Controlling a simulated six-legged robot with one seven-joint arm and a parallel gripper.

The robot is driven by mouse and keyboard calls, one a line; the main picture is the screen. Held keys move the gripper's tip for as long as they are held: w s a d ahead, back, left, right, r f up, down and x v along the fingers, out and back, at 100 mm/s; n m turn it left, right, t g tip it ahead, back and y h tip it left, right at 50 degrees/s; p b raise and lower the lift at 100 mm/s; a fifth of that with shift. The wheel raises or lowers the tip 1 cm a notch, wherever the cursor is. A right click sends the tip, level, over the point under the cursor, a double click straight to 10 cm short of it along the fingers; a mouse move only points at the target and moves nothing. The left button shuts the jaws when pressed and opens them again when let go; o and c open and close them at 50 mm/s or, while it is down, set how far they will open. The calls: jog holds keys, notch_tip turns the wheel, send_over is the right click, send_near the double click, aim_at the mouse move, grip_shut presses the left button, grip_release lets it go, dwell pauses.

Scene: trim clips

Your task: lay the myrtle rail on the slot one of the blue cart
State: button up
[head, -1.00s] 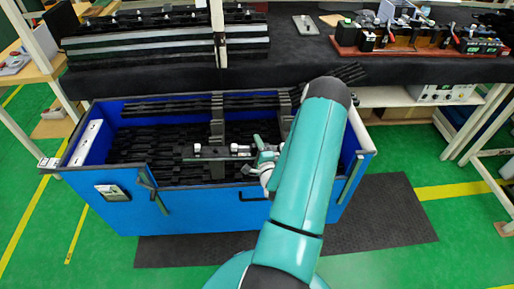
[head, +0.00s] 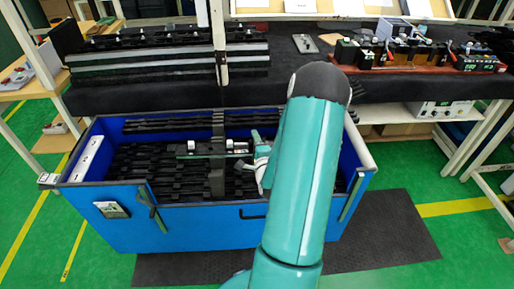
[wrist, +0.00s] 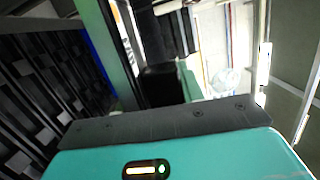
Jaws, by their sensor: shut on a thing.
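The blue cart (head: 205,232) stands open below the workbench, with rows of black slotted racks (head: 140,165) inside. My gripper (head: 246,153) is over the cart's interior, right of its middle, and is shut on a thin dark-green rail (head: 208,156), which I take for the myrtle rail. The rail lies nearly level across the picture, pointing left from the gripper, with small white parts just above it. In the wrist view the green rail (wrist: 108,45) runs up from the gripper. I cannot tell which slot is slot one, nor the rail's exact height above the racks. My arm hides the cart's right part.
A black-covered workbench (head: 300,88) runs behind the cart, with stacked rails (head: 165,62) at left and a fixture board (head: 425,66) at right. A white upright post (head: 218,35) stands at the bench. A dark mat (head: 385,235) lies on the floor.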

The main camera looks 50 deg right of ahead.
jog(key=shift+w+d+r+g+h, duration=0.15)
jog(key=shift+w+r+g+h, duration=0.15)
jog(key=shift+r+g, duration=0.1)
notch_tip(320, 180, down, 14)
dwell(0.7)
jog(key=shift+f, duration=0.55)
dwell(0.5)
jog(key=o, duration=1.3)
jog(key=shift+o, duration=0.2)
